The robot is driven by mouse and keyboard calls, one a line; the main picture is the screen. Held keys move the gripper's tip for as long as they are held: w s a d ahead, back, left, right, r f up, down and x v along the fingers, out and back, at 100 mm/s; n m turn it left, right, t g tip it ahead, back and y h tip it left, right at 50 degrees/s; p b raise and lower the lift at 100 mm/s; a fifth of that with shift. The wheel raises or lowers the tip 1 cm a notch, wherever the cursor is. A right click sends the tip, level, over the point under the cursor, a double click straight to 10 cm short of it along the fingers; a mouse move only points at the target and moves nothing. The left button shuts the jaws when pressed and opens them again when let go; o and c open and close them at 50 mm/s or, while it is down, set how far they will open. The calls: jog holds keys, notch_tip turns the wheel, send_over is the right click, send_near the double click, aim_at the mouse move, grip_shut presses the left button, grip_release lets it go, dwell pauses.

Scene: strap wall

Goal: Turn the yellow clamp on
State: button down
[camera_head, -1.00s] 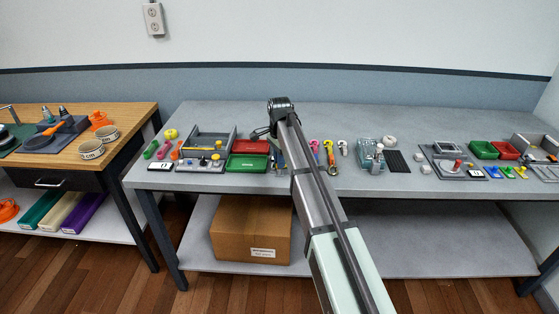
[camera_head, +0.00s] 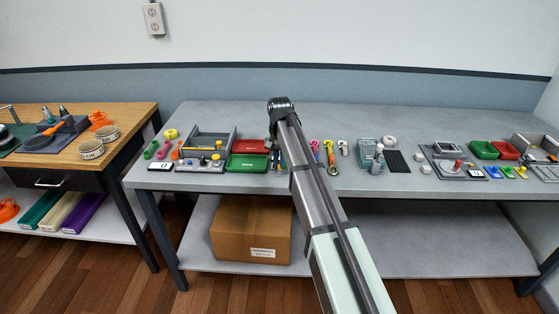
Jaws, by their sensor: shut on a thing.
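A grey fixture (camera_head: 186,164) stands at the left of the grey bench, in front of a grey open tray. A yellow bar (camera_head: 197,148) and a yellow knob (camera_head: 215,157) show on it; I cannot tell which is the clamp, or how it is set. A separate yellow round piece (camera_head: 170,134) lies behind and left of it. My gripper (camera_head: 272,131) shows only as a small dark part beside my arm, right of the fixture and apart from it. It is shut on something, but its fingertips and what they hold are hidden.
A red tray (camera_head: 249,146) and a green tray (camera_head: 247,163) lie between the fixture and my arm. Several coloured tools (camera_head: 330,152) lie right of the arm. A teal-grey device (camera_head: 369,153) stands farther right. The back of the bench is clear.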

aim_at(279, 163)
jog(key=shift+n, duration=0.6)
jog(key=c, duration=1.2)
grip_release()
jog(key=shift+r, duration=0.1)
notch_tip(279, 163, up, 14)
jog(key=shift+f, duration=0.15)
